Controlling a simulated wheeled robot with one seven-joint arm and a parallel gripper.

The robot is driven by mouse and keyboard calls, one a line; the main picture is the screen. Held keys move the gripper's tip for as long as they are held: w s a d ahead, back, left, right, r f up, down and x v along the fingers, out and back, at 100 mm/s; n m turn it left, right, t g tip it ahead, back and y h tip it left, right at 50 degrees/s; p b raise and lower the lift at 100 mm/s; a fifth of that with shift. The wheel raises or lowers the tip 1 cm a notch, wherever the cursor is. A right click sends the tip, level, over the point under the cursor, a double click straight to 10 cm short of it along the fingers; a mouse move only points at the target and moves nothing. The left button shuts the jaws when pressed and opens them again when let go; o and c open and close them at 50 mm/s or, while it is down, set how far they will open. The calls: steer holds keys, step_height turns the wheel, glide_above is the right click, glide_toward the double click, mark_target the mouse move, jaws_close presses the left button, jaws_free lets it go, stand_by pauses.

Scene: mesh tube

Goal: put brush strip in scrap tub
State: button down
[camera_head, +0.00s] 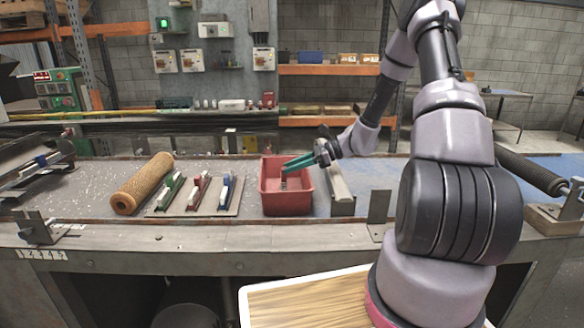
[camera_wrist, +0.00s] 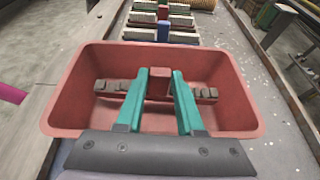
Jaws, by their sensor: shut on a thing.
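The red scrap tub (camera_head: 286,202) stands on the bench, and in the wrist view (camera_wrist: 80,118) its open inside lies under my gripper. My gripper (camera_head: 298,163) is over the tub, its teal fingers pointing in. In the wrist view (camera_wrist: 161,88) the fingers are shut on the red middle block of a brush strip (camera_wrist: 205,94). The strip has grey bristle blocks at both ends and lies crosswise within the tub's outline. I cannot tell whether it touches the tub floor. In the head view only a small part of the strip (camera_head: 283,184) shows.
Left of the tub, a mat (camera_head: 154,212) bears green (camera_head: 171,189), red (camera_head: 199,191) and blue (camera_head: 227,190) strips. A brown mesh roll (camera_head: 143,184) lies farther left. A metal rail (camera_head: 339,185) stands close right of the tub.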

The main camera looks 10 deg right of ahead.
steer(key=shift+f, duration=0.25)
steer(key=shift+f, duration=0.35)
steer(key=c, duration=0.5)
jaws_free()
steer(key=shift+c, duration=0.2)
steer(key=shift+r, duration=0.1)
steer(key=a+r+v, duration=0.1)
steer(key=v, duration=1.1)
steer(key=s+a+r+n+t+h, duration=0.2)
steer(key=s+r+n+h, duration=0.3)
steer(key=s+r+n, duration=0.3)
steer(key=s+a+r+n+t+h, duration=0.2)
steer(key=s+r+n+h, duration=0.4)
steer(key=s+r, duration=1.1)
steer(key=shift+r+n+t, duration=0.2)
steer(key=shift+n+t, duration=0.1)
steer(key=shift+n, duration=0.8)
